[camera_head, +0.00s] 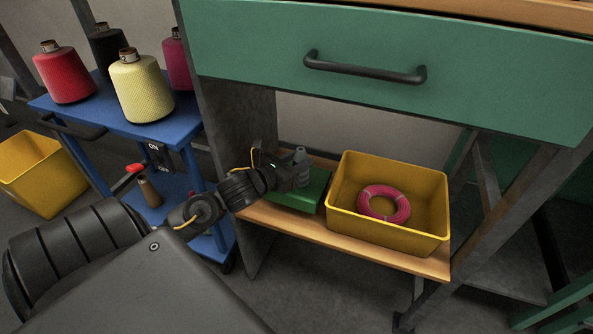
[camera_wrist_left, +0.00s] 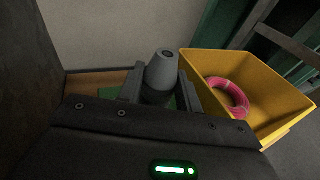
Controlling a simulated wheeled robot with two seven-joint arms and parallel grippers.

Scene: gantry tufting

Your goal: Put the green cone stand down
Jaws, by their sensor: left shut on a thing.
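The green cone stand has a flat green base (camera_head: 312,193) and a grey cone (camera_head: 301,154) on top. It is upright at the lower wooden shelf, left of the yellow bin; I cannot tell whether its base touches the shelf. My left gripper (camera_head: 298,172) reaches in from the left and is shut on the cone. In the left wrist view the cone (camera_wrist_left: 162,72) stands between the two fingers, and bits of the green base (camera_wrist_left: 108,97) show behind them. Much of the base is hidden by my gripper. My right gripper is not in view.
The yellow bin (camera_head: 432,190) holding a pink coil (camera_head: 384,204) stands close right of the stand on the wooden shelf (camera_head: 345,246). A grey side panel (camera_head: 238,130) bounds the shelf's left. A green drawer (camera_head: 460,75) hangs above. A blue cart (camera_head: 130,124) with yarn cones stands left.

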